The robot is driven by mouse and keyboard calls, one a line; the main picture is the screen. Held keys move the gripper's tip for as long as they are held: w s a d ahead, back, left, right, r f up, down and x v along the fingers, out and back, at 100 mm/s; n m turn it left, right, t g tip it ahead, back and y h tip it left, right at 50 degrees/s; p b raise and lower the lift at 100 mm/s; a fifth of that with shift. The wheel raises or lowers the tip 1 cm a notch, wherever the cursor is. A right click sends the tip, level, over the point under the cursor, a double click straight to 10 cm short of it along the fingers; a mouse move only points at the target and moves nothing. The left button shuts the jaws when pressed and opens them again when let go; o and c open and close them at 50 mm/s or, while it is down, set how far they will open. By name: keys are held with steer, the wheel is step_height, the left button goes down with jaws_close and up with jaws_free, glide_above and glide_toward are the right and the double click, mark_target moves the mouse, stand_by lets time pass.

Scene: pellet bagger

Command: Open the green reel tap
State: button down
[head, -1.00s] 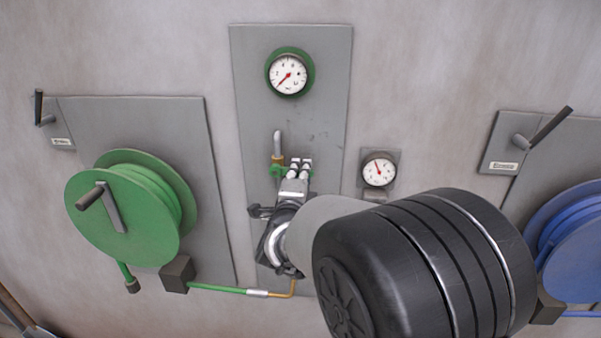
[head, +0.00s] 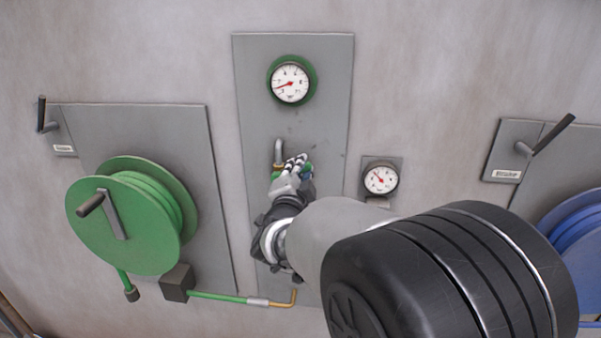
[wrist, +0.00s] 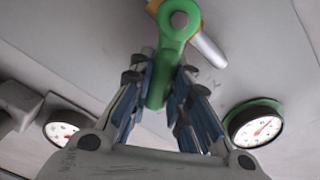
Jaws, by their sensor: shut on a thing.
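The green reel tap (wrist: 172,45) fills the upper middle of the wrist view. Its round hub with a grey bolt is at the top, and its green lever points down between my fingers. My gripper (wrist: 163,98) is shut on the lever, with blue-padded fingers on both sides of it. In the head view my gripper (head: 292,175) covers most of the tap below the grey pipe (head: 278,151). The green reel (head: 128,222) hangs on its plate at the left, its green hose running right to a brass pipe.
A green-rimmed gauge (head: 290,83) sits above the tap on the grey panel (head: 255,120). A smaller gauge (head: 380,179) is just to the right of the panel. A blue reel (head: 575,235) is at the far right, partly behind my arm.

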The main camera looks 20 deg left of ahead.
steer(key=shift+r, duration=0.1)
stand_by(0.4)
steer(key=c, duration=1.5)
jaws_free()
